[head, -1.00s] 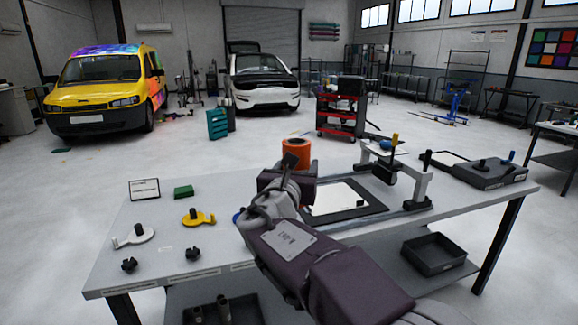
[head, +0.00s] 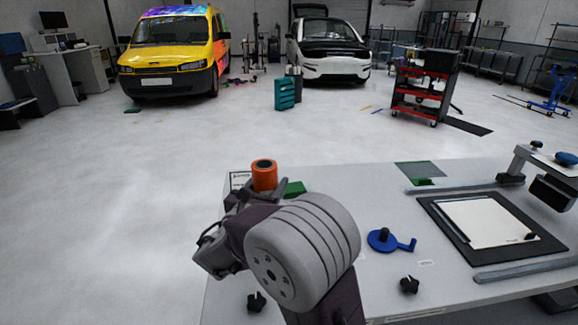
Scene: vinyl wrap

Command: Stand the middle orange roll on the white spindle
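The orange roll (head: 264,175) is held upright above the table's far left corner, in front of a small card. My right gripper (head: 248,198) is at the roll's lower part, mostly hidden behind my own wrist; the roll has travelled with it, so it appears shut on the roll. The fingertips cannot be seen clearly. The white spindle is not visible now; my arm covers that part of the table. A blue spindle with a crank-like arm (head: 388,240) stands to the right of my arm. My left gripper is not in view.
A green block (head: 294,188) lies just right of the roll. Black knobs (head: 256,301) and (head: 409,285) sit near the front. A framed dark mat (head: 432,215) with a white sheet and a press-like stand (head: 545,180) fill the right. Table between is clear.

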